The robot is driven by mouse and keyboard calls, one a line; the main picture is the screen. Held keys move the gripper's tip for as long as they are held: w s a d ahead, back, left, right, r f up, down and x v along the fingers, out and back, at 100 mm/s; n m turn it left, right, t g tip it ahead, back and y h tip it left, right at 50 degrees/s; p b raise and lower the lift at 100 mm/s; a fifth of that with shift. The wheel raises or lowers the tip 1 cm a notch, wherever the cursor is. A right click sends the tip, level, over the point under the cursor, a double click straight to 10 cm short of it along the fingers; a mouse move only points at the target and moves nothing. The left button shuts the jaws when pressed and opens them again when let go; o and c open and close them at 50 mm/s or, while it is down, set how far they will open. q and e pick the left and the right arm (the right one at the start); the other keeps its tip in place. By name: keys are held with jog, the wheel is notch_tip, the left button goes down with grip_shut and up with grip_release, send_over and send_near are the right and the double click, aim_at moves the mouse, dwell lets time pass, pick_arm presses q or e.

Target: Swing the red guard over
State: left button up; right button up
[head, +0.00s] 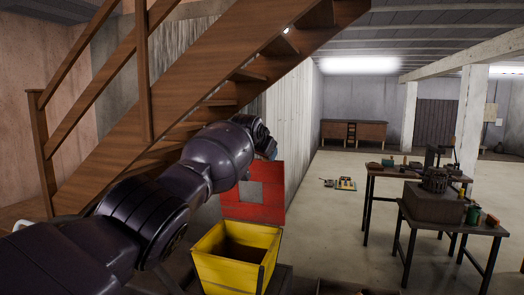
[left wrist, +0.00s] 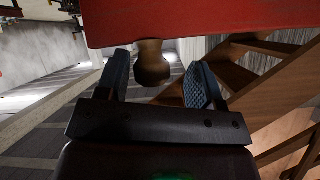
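My right gripper is out of view.
A wooden staircase (head: 215,85) rises behind my left arm. To the right stand a table (head: 385,172) with small items and a nearer table (head: 485,228) with a dark block. A bench (head: 372,130) stands at the back.

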pick_arm(q)
jog(key=shift+d+r, duration=0.25)
jog(key=shift+d, duration=0.1)
jog(key=shift+s, duration=0.1)
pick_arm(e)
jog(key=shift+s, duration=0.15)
pick_arm(q)
jog(key=shift+d, duration=0.25)
jog(key=shift+s+p, duration=0.15)
jog(key=shift+p, duration=0.15)
jog(key=a+v, duration=0.1)
jog(key=v, duration=0.9)
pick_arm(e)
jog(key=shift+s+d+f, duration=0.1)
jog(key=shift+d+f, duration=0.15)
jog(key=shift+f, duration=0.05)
pick_arm(q)
jog(key=shift+s+a, duration=0.15)
